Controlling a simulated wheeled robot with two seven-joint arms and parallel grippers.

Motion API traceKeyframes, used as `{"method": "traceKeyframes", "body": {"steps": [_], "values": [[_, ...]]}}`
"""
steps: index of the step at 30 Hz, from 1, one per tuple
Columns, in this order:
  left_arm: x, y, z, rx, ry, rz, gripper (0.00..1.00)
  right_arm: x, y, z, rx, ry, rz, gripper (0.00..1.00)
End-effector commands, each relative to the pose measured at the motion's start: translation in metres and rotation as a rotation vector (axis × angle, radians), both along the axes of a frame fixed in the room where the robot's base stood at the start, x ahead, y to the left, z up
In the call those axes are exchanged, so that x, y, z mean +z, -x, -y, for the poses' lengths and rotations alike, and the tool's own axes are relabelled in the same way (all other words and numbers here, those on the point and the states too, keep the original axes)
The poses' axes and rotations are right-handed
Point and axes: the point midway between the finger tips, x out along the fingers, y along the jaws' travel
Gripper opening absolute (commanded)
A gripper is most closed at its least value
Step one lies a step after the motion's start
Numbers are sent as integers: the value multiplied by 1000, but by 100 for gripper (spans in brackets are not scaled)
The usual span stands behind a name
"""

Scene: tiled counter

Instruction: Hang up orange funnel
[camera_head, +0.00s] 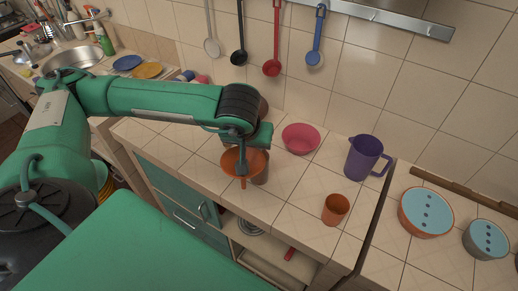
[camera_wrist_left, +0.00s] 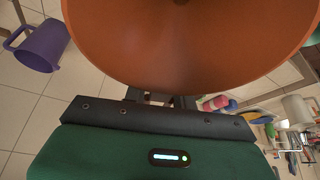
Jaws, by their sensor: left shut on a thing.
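The orange funnel (camera_head: 232,163) is in my left gripper (camera_head: 245,150), above the tiled counter, with its spout pointing down. In the left wrist view the funnel (camera_wrist_left: 190,50) fills the top of the picture, its wide bowl right in front of the jaws (camera_wrist_left: 160,98). The jaws are shut on it; the exact contact is mostly hidden. A metal rail (camera_head: 400,17) runs along the tiled wall, with several utensils hanging below it, including a red ladle (camera_head: 272,67) and a blue ladle (camera_head: 315,57). My right gripper is not in view.
A pink bowl (camera_head: 300,139), purple jug (camera_head: 364,158) and orange cup (camera_head: 336,209) stand on the counter to the right of the funnel. A brownish cup (camera_head: 262,172) is partly hidden behind the funnel. Blue-topped round pots (camera_head: 425,212) are farther right. Plates and a sink (camera_head: 75,60) are at left.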

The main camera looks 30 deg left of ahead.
Motion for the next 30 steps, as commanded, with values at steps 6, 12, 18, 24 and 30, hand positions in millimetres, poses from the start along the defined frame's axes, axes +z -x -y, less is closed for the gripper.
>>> {"method": "traceKeyframes", "body": {"steps": [6, 12, 18, 24, 30], "values": [[5, -23, -8, 3, 0, 1, 1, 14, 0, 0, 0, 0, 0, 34], [5, -69, -24, 4, -1, 1, 1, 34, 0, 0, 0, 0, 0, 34], [4, -115, -40, 3, 0, 1, 1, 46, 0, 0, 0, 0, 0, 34], [2, -155, -54, 2, 0, 2, 1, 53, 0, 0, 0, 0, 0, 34], [-28, -169, -60, -2, -1, -3, 1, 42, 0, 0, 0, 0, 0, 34]]}}
